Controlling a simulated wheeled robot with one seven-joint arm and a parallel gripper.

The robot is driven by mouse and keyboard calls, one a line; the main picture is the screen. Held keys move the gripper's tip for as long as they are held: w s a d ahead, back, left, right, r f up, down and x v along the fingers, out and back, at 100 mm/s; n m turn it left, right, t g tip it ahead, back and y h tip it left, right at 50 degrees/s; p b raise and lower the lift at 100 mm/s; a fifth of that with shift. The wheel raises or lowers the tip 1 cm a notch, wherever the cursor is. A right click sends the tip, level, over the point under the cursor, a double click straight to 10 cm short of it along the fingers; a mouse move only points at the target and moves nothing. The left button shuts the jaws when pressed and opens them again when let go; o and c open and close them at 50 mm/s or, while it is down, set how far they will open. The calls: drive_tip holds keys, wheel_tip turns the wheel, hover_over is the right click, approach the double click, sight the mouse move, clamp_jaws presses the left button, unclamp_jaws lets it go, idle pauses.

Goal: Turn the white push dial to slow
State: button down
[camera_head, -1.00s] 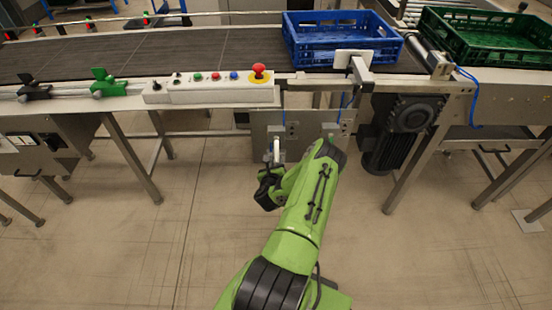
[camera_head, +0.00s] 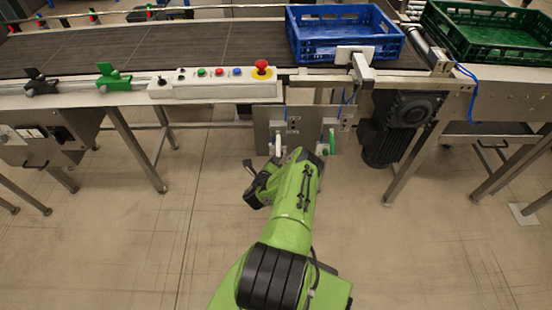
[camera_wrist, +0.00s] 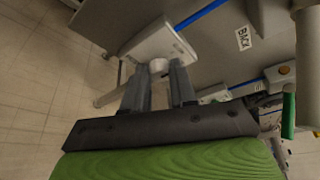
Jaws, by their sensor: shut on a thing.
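In the wrist view, the two grey fingers of my gripper (camera_wrist: 160,88) reach up to a small white round knob (camera_wrist: 158,65), which looks like the white push dial. It sits in front of a pale rectangular plate (camera_wrist: 158,42). The fingers are close on either side of the knob, shut on it. Any speed marking is not visible, so I cannot tell its setting.
A metal panel (camera_head: 306,122) under the conveyor carries a white handle (camera_head: 278,143) and a green handle (camera_head: 331,143). Above is a white control box (camera_head: 215,90) with a red button (camera_head: 262,68). A blue crate (camera_head: 344,48) stands on the belt. A "BACK" label (camera_wrist: 243,38) shows nearby.

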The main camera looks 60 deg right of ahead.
idle(0.3)
drive_tip(key=c, duration=0.9)
unclamp_jaws()
